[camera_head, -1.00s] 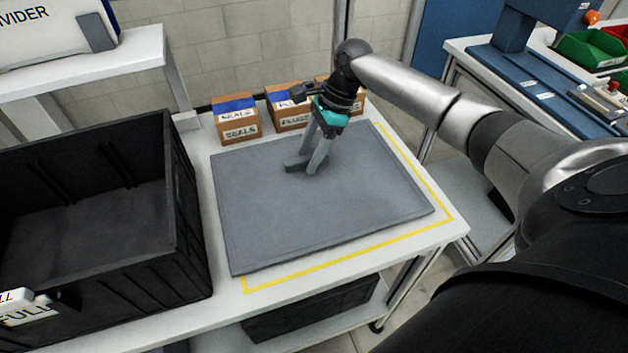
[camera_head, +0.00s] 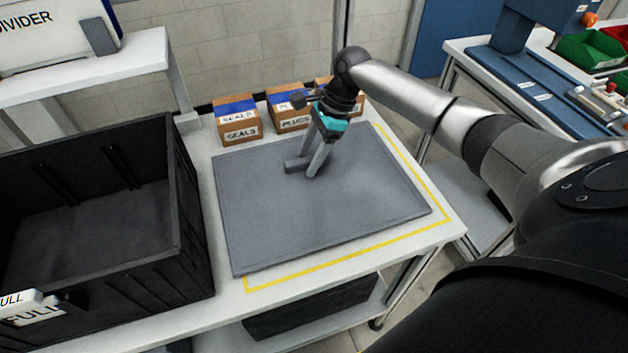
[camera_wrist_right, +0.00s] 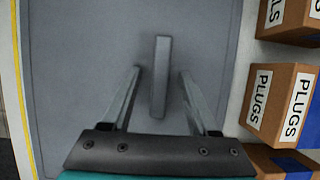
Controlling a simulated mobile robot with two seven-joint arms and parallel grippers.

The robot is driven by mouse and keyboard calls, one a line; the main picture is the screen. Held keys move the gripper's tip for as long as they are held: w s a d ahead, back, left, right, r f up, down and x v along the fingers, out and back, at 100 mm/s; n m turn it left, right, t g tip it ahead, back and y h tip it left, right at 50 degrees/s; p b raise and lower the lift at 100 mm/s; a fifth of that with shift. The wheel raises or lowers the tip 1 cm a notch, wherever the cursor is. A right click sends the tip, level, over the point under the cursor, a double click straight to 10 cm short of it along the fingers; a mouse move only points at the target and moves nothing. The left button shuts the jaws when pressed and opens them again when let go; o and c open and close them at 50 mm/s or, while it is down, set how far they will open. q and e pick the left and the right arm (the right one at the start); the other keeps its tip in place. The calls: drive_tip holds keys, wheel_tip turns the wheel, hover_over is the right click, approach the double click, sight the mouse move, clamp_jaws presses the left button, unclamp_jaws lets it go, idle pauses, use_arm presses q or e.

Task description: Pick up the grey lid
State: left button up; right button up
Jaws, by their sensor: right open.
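The grey lid (camera_head: 350,205) lies flat on the white table. A raised grey bar handle stands near its middle; the handle (camera_wrist_right: 161,80) shows clearly in the right wrist view. My right gripper (camera_head: 309,168) is above the lid at the handle, pointing down. In the right wrist view its two fingers (camera_wrist_right: 160,74) are apart, with the handle between them in the picture and a gap on each side. I cannot tell the exact height of the fingertips. My left gripper is not in view.
A large black crate (camera_head: 195,225) stands left of the lid. Cardboard boxes labelled SEALS (camera_head: 237,131) and PLUGS (camera_head: 290,124) stand behind it. Yellow tape (camera_head: 340,257) edges the lid's place. A blue bench (camera_head: 540,90) with bins is at the right.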

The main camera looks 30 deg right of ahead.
clamp_jaws()
idle(0.5)
idle(1.0)
